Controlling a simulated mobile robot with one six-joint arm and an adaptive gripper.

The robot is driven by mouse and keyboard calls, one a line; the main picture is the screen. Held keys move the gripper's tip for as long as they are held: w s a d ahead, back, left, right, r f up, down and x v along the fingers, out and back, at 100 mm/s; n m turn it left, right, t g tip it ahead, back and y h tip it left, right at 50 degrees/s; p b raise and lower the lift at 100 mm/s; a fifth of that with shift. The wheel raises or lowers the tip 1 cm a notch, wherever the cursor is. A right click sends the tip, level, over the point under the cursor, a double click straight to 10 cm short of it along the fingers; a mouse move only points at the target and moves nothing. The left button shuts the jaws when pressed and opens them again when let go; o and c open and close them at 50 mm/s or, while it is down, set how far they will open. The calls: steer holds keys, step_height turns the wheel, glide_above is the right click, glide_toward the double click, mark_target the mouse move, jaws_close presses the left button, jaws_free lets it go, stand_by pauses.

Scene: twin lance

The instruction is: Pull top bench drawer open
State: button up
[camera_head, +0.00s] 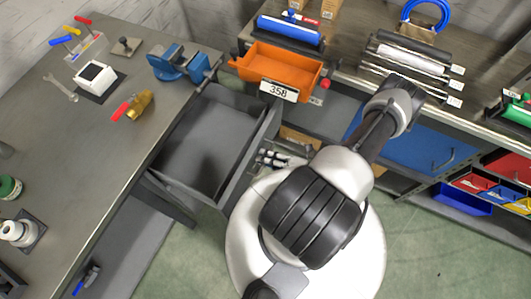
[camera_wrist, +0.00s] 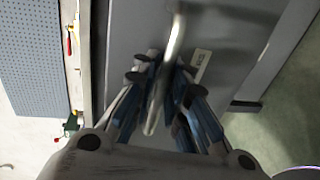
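The top bench drawer (camera_head: 205,145) is grey and stands pulled out from the left bench, its empty inside showing in the head view. In the wrist view a grey drawer front (camera_wrist: 230,25) fills the middle, with a small white label (camera_wrist: 201,64). A pale metal bar handle (camera_wrist: 176,38) runs down between the fingers of my gripper (camera_wrist: 165,68). The fingers are drawn in close on both sides of the handle and look shut on it; the exact contact is blurred.
The left bench (camera_head: 135,150) carries a blue vise (camera_head: 178,62), a brass valve (camera_head: 135,105) and a white box (camera_head: 95,77). An orange bin (camera_head: 278,68) marked 358 sits on the back bench. Blue bins stand low at right. Green floor (camera_head: 425,245) is clear at lower right.

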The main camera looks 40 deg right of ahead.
steer(key=shift+o, duration=0.2)
steer(key=shift+f, duration=0.1)
steer(key=shift+s+d, duration=0.15)
steer(key=shift+s, duration=0.05)
steer(key=v, duration=1.1)
steer(key=shift+s, duration=0.35)
